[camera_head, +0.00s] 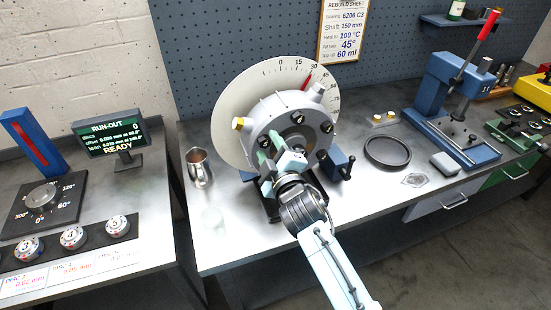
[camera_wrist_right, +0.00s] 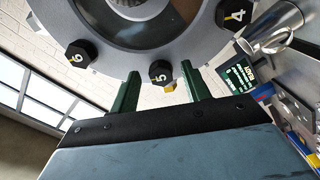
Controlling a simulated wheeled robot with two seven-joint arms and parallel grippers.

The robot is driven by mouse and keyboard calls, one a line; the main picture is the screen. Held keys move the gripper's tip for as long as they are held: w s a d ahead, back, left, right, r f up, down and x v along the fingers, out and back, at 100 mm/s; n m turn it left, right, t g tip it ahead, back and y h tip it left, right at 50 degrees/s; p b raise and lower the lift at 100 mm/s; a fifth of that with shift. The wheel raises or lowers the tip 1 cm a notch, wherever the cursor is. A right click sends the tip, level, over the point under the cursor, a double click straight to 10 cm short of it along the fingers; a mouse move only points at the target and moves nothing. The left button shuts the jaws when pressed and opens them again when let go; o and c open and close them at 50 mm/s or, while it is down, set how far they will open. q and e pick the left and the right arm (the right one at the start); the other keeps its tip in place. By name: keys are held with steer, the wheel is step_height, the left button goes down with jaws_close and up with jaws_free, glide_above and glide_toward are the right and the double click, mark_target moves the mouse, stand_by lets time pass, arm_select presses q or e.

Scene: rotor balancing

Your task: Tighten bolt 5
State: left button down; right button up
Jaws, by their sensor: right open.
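In the right wrist view, bolt 5 (camera_wrist_right: 160,72) is a black hex head with a yellow-marked number on the grey round housing (camera_wrist_right: 200,40). My right gripper (camera_wrist_right: 163,82) is open, with one green finger on each side of bolt 5; I cannot tell whether they touch it. Bolt 6 (camera_wrist_right: 80,55) is to the left and bolt 4 (camera_wrist_right: 235,14) to the upper right. In the head view the grey housing (camera_head: 262,112) stands before a large scale disc (camera_head: 232,100), and my right gripper (camera_head: 272,150) is at its front, hiding part of it. My left gripper is not in view.
A metal cup (camera_head: 200,168) stands left of the housing. A dark ring (camera_head: 387,152) and a blue press (camera_head: 450,105) are to the right. The run-out display (camera_head: 108,137) reads READY on the left bench.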

steer(key=v, duration=1.3)
steer(key=shift+b, duration=0.35)
